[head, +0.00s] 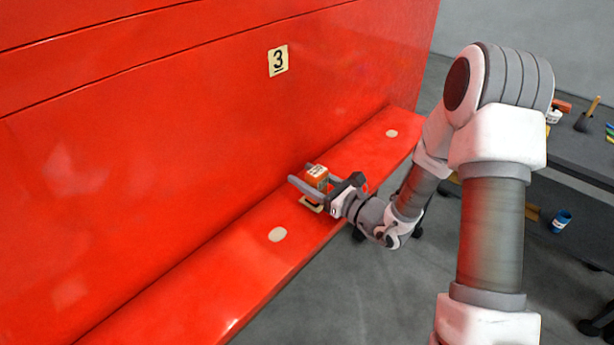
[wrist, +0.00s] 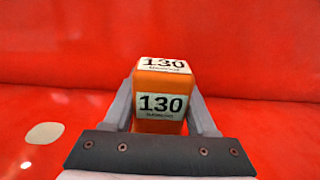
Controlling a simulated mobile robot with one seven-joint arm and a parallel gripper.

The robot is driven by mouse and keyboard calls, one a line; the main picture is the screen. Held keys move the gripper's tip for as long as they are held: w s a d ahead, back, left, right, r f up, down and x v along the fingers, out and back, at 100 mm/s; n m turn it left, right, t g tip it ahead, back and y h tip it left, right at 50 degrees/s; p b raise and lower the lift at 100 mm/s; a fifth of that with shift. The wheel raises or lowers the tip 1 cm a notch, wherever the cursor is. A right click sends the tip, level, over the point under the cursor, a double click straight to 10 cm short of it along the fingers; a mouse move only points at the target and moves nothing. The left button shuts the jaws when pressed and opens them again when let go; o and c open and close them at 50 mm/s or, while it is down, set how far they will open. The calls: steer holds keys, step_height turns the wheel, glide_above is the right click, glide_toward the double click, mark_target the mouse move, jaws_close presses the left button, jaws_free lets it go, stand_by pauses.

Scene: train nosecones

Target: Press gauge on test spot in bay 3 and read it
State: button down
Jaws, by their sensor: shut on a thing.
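My gripper (head: 304,178) is shut on an orange block-shaped gauge (head: 317,183), one finger on each side of it. In the wrist view the gauge (wrist: 152,126) stands upright between the fingers. White labels on its top and near face both read 130, with smaller blurred text below. The gauge is over the red ledge (head: 215,277), below the number 3 sign (head: 278,60). A pale piece shows at its foot; I cannot tell whether it touches the ledge. A pale round test spot (head: 277,234) lies on the ledge left of the gauge, also in the wrist view (wrist: 45,133).
Another pale spot (head: 391,133) lies farther along the ledge to the right. The tall red panel (head: 150,150) rises behind the ledge. A dark table (head: 585,150) with a brush and small items stands at right. A blue cup (head: 562,220) is below it.

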steer(key=shift+f, duration=0.1)
step_height(320, 180, up, 7)
steer(key=p, duration=0.4)
steer(key=shift+p, duration=0.35)
stand_by(1.4)
